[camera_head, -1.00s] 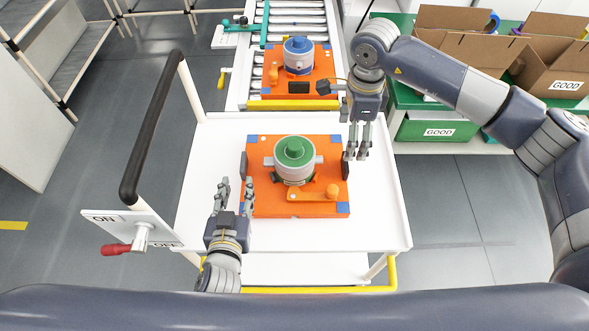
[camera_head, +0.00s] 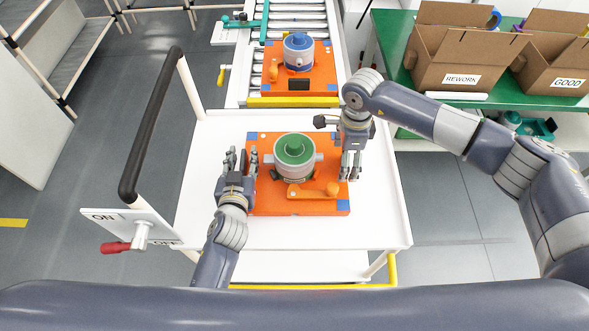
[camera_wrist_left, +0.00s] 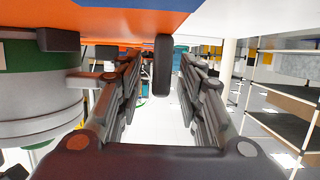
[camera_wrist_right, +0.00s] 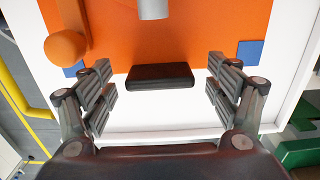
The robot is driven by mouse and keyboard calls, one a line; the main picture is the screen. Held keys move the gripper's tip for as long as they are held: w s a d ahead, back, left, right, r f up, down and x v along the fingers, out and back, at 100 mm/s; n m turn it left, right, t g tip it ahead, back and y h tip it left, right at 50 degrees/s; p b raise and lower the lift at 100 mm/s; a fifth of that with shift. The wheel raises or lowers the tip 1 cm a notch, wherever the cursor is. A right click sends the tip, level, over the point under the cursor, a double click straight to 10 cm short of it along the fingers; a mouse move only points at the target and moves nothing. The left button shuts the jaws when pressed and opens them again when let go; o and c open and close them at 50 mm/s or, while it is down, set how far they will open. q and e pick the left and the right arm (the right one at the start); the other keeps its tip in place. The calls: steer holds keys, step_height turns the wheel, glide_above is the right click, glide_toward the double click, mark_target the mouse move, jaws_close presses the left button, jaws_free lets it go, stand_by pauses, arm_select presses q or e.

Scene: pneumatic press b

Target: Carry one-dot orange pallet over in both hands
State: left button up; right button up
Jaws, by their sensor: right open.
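An orange pallet (camera_head: 268,207) with blue corners lies flat on a white cart top. It bears a round grey part with a green cap (camera_head: 294,149) and an orange lever (camera_head: 312,191). I cannot make out a dot count. My left gripper (camera_head: 241,157) is at the pallet's left edge, open. Its fingers stand apart on either side of a dark handle (camera_wrist_left: 163,65) in the left wrist view. My right gripper (camera_head: 350,174) is at the right edge, open, pointing down. In the right wrist view, another black handle (camera_wrist_right: 160,77) lies between its spread fingers, without visible contact.
A second orange pallet (camera_head: 327,83) with a blue-capped part sits on the roller conveyor (camera_head: 295,20) behind the cart (camera_head: 385,232). Cardboard boxes (camera_head: 461,78) stand on a green-topped bench at right. The cart's black push handle (camera_head: 150,120) rises at left.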

arm_select(q)
steer(key=c, duration=0.6)
arm_select(e)
steer(key=c, duration=0.7)
arm_select(q)
jaws_close()
arm_select(e)
steer(key=c, duration=1)
arm_select(q)
steer(key=shift+w+r, duration=0.15)
steer(key=shift+r, duration=0.15)
arm_select(e)
steer(key=shift+w+r, duration=0.15)
steer(key=shift+c, duration=0.2)
